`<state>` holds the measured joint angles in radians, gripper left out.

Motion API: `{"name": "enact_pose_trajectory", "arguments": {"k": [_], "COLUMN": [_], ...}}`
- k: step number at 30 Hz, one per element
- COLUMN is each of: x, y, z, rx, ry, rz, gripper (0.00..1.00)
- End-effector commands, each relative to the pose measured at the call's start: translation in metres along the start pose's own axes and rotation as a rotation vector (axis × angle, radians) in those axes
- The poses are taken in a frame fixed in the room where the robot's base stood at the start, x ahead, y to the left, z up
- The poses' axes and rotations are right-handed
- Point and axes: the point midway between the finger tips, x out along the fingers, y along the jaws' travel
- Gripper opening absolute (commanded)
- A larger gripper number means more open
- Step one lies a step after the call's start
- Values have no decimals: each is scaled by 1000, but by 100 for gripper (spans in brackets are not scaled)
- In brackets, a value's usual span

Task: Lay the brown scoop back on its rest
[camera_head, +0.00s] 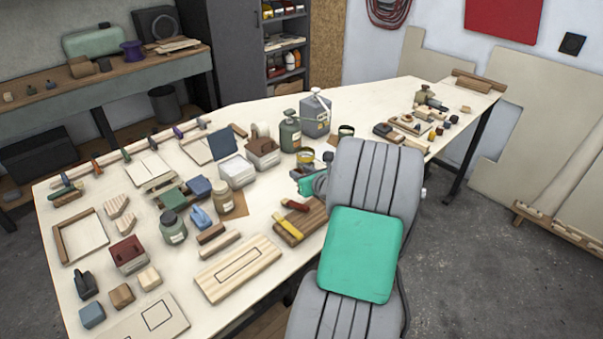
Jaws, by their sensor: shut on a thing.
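I cannot make out the brown scoop for certain anywhere on the bench (283,258). I cannot single out its rest either. A brown board (312,216) lies near the bench's front edge, with a yellow-handled item (287,227) and a red item (295,204) on it. My grey arm with a green pad stands in front of the bench and hides part of it. My gripper does not show; it may be behind the arm. A teal and grey part (308,184) shows just left of the arm; I cannot tell what it is.
A pale plank (238,268) lies left of the brown board. Jars, boxes and blocks crowd the bench's left half, including a blue item (200,216). A grey canister (315,115) and a green one (290,131) stand behind. The back middle of the bench is mostly clear.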

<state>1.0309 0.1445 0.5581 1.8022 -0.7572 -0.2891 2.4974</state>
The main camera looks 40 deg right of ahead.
Motion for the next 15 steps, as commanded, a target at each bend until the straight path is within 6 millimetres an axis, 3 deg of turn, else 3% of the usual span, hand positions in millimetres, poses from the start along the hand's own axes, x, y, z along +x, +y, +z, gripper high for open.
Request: {"name": "enact_pose_trajectory", "arguments": {"k": [15], "x": [18], "y": [0], "z": [-42], "rx": [-1], "ry": [-1], "rz": [0], "gripper": [0]}}
